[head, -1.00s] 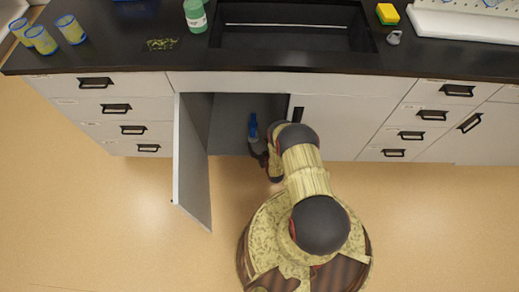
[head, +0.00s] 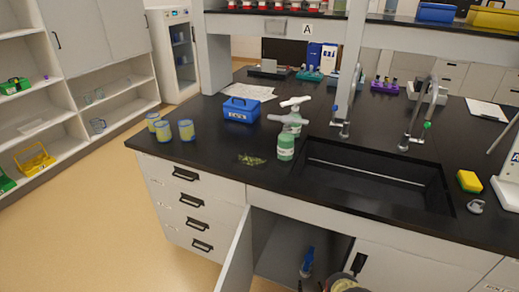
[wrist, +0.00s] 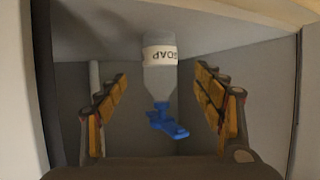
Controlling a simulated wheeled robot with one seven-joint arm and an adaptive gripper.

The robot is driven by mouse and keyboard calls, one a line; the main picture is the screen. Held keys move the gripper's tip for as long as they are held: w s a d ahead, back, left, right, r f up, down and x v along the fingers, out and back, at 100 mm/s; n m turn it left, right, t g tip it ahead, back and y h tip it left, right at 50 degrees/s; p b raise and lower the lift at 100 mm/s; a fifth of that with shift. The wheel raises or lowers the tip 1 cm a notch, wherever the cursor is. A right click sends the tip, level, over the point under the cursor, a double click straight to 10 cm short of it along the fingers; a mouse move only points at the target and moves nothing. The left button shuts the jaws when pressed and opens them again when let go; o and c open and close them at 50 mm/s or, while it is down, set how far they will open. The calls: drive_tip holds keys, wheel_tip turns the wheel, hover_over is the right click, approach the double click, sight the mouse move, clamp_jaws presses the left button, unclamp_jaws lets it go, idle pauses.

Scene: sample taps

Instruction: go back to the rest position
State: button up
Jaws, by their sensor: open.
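My gripper (wrist: 163,78) is open in the wrist view, its orange-padded fingers spread to the left and right. A pale soap bottle (wrist: 160,76) with a blue pump (wrist: 166,118) appears upside down between them, with clear gaps on both sides. I cannot tell how deep it lies between the fingers. In the head view the blue-topped bottle (head: 307,262) stands inside the open cabinet under the sink. Only a bit of my arm shows at the bottom edge there; my gripper is out of that view.
The open cabinet door (head: 237,262) stands left of the opening. Above are the black sink (head: 375,180), green bottles (head: 286,147), a blue box (head: 241,109), several yellowish cups (head: 186,130) and a yellow sponge (head: 469,181). Floor at left is clear.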

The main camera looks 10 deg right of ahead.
drive_tip(key=s+a+f+g+y, duration=0.1)
drive_tip(key=s+a+f+g, duration=0.1)
drive_tip(key=s+f+g, duration=0.45)
drive_tip(key=s+a+f+g+y, duration=0.1)
drive_tip(key=s+a+f+g, duration=0.15)
drive_tip(key=s, duration=0.65)
wheel_tip(320, 180, up, 48)
drive_tip(key=a+g+p, duration=0.2)
drive_tip(key=g, duration=0.4)
drive_tip(key=s+a+r+t+p, duration=0.1)
drive_tip(key=s+a+r, duration=0.3)
drive_tip(key=r, duration=1.2)
drive_tip(key=s+a+r+n+t+p, duration=0.1)
drive_tip(key=s+a+r+t, duration=0.3)
drive_tip(key=r, duration=1.2)
drive_tip(key=s+a+r+n+t+p, duration=0.1)
drive_tip(key=s+a+r, duration=0.4)
drive_tip(key=r, duration=1.2)
drive_tip(key=s+t+p, duration=0.1)
drive_tip(key=s, duration=0.2)
drive_tip(key=shift+s+a+y+p, duration=0.15)
drive_tip(key=shift+a+y+p, duration=0.15)
drive_tip(key=shift+a+p, duration=0.1)
